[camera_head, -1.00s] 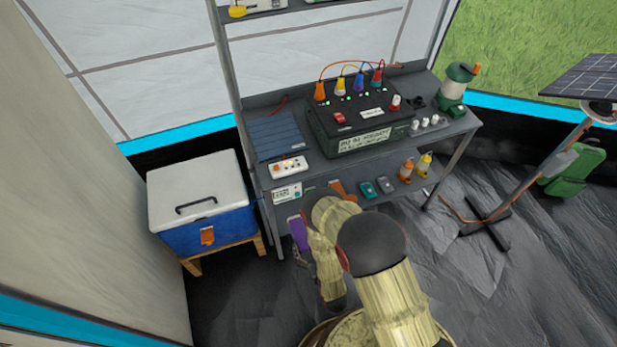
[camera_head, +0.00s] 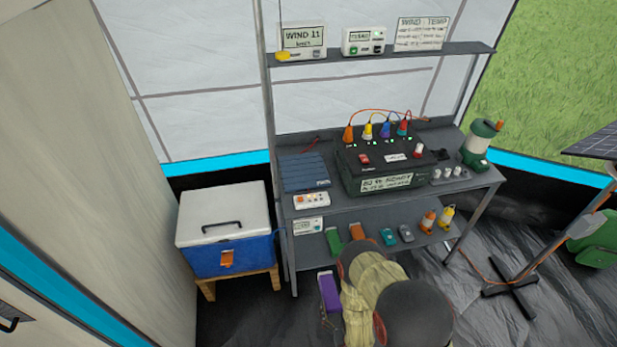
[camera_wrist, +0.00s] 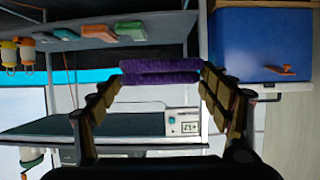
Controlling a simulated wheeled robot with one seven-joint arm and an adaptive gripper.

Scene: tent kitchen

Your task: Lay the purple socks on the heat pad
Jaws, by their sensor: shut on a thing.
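The purple socks (camera_head: 329,291) are a folded, long bundle, held upright in the head view, in front of the bench's lower left end. In the wrist view, the socks (camera_wrist: 160,71) lie across between both fingers of my gripper (camera_wrist: 162,80), which is shut on them. In the head view my arm hides most of the gripper. The blue-grey ridged mat (camera_head: 305,172), which looks like the heat pad, lies flat on the left end of the bench top. The socks are apart from it, lower and nearer to me.
A white control box (camera_head: 311,200) sits at the pad's front edge. A black power station (camera_head: 385,168) with coloured plugs stands right of the pad. The lower shelf (camera_head: 318,251) holds several small items. A blue cooler (camera_head: 232,258) stands left of the bench. An upper shelf (camera_head: 390,50) overhangs the bench.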

